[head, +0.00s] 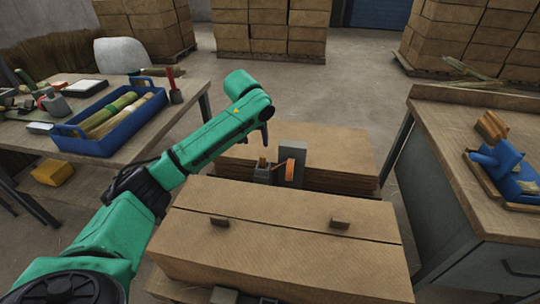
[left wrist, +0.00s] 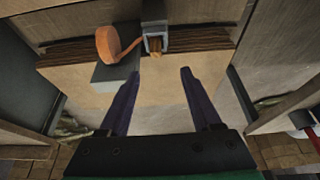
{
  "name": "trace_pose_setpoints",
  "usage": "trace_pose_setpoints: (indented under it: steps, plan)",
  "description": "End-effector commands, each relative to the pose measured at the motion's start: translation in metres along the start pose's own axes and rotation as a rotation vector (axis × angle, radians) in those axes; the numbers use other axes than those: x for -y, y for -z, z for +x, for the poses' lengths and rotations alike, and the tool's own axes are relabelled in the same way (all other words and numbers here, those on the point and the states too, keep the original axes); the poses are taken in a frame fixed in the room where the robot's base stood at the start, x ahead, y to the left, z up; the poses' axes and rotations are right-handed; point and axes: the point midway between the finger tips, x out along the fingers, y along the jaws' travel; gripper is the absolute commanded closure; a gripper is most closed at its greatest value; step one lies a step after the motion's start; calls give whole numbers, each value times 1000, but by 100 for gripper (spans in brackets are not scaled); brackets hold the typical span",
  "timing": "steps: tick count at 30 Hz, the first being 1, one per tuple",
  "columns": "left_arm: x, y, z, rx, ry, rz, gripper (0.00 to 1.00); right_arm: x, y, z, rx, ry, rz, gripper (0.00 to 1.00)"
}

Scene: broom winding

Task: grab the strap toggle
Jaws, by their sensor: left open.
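The strap toggle seems to be the small orange-brown piece (left wrist: 155,46) seated in a grey forked holder (left wrist: 154,32) in the left wrist view. In the head view, an orange-brown piece (head: 262,162) shows at the dark grey holder (head: 263,174), behind the near carton. My left gripper (left wrist: 160,73) is open and empty in the left wrist view, its two dark fingers pointing toward the holder, apart from it. In the head view, the left gripper (head: 265,138) hangs above the holder, its fingers partly hidden by the wrist. My right gripper is not in view.
An orange strap roll (head: 290,171) stands by an upright grey block (head: 292,160), close beside the holder. A long carton (head: 270,262) with two small tabs lies in front. Flat cardboard (head: 340,152) lies behind. Benches with a blue tray (head: 98,146) and a blue tool (head: 500,165) flank it.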

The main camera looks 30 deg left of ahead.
Motion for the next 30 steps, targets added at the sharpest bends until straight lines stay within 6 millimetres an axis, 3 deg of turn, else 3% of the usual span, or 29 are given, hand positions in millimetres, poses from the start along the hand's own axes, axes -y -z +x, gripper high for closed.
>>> trace_pose_setpoints:
  steps: [4,11,24,30]
  plan:
    - [-3,-1,11,6,-1,2,35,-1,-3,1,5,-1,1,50]
    - [-4,-1,70,4,-1,2,35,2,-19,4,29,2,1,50]
    - [-11,5,138,2,-2,1,35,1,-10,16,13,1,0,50]
    - [-10,5,144,1,-2,4,35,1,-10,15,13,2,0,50]
